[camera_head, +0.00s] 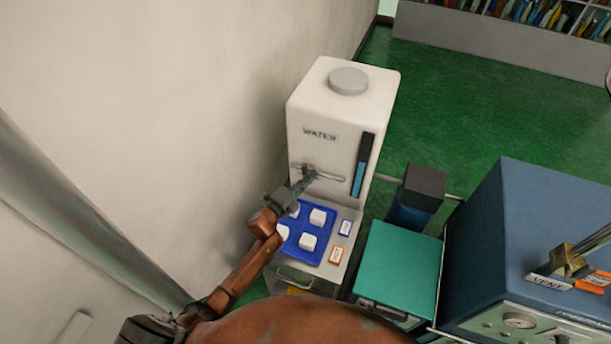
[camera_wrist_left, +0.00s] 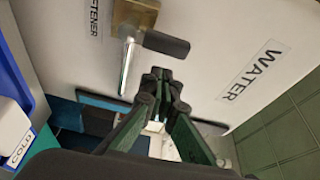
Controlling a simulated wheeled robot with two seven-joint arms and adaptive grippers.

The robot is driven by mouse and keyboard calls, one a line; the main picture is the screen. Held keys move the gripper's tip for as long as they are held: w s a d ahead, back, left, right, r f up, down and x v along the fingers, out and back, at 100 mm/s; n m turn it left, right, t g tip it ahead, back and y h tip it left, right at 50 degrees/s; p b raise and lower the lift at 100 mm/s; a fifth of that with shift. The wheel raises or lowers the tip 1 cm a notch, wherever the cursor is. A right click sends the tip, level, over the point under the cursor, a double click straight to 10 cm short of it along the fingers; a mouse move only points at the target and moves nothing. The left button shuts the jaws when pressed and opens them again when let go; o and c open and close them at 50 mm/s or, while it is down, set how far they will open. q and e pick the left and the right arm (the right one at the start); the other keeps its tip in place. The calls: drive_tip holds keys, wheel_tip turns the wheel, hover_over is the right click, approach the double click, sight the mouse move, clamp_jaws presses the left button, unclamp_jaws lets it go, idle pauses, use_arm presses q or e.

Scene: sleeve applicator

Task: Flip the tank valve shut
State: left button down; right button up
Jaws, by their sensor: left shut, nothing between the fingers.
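The white tank (camera_head: 345,120), marked WATER, stands against the wall in the head view. Its valve is low on the front face. In the left wrist view the valve has a brass body (camera_wrist_left: 133,16), a dark lever (camera_wrist_left: 166,43) pointing sideways towards the WATER label and a thin metal spout (camera_wrist_left: 127,68). My left gripper (camera_head: 310,176) is at the tank front, partly covering the valve in the head view. In the wrist view its fingertips (camera_wrist_left: 161,74) are together and empty, close to the lever; I cannot tell whether they touch it. My right gripper is not in view.
A teal box (camera_head: 397,262) and a dark-topped post (camera_head: 424,180) stand to the right. A blue machine (camera_head: 535,220) with a VENT lever is further right. Green floor is clear behind.

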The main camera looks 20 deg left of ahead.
use_arm(q)
drive_tip(key=d+v, duration=0.1)
drive_tip(key=v, duration=0.8)
drive_tip(key=shift+s+d+b, duration=0.3)
drive_tip(key=shift+s+d, duration=0.05)
drive_tip(key=shift+s, duration=0.2)
drive_tip(key=shift+r, duration=0.1)
